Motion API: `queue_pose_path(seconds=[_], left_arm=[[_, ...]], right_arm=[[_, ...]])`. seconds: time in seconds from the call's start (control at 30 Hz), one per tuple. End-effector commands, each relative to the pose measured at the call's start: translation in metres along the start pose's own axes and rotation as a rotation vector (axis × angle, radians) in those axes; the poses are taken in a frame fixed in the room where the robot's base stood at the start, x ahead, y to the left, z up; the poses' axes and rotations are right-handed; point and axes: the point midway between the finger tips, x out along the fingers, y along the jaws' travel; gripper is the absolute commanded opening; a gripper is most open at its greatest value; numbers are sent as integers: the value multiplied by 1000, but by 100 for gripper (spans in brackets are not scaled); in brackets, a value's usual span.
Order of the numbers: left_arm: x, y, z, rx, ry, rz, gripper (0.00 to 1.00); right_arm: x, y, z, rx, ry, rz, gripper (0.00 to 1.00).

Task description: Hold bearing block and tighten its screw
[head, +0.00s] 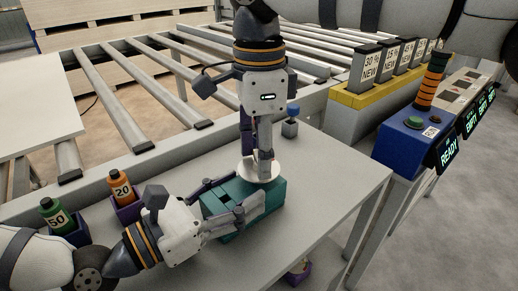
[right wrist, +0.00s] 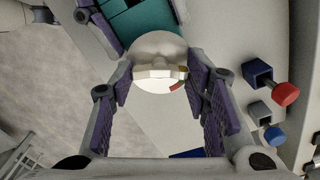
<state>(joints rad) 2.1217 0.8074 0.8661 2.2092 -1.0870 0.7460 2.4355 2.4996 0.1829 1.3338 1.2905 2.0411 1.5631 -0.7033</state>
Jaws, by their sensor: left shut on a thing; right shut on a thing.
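The teal bearing block (head: 268,198) sits on the grey table in the head view, and part of it shows at the top of the right wrist view (right wrist: 140,22). My left gripper (head: 228,206) is shut on the block from the left. My right gripper (head: 260,164) points down over the block. Its purple-padded fingers are shut on a white round piece (right wrist: 158,75) with a flat-sided pale band and a small red mark. The white piece (head: 251,169) is at the block's top. I cannot tell whether it touches the block. The screw itself is not clearly visible.
A green bottle (head: 54,215) and an orange bottle (head: 121,187) stand in holders at the left. A roller conveyor (head: 120,108) runs behind. The table's front right is clear.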

Motion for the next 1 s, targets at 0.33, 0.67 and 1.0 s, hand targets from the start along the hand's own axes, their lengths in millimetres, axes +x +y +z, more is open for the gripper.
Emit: queue_pose_path(seconds=[0.33,0.67,1.0], left_arm=[[0,0,0,2,0,0,0],[0,0,0,2,0,-1,0],[0,0,0,1,0,-1,0]], right_arm=[[0,0,1,298,-1,1,15],[0,0,1,294,-2,1,63],[-9,0,1,294,-1,-1,63]])
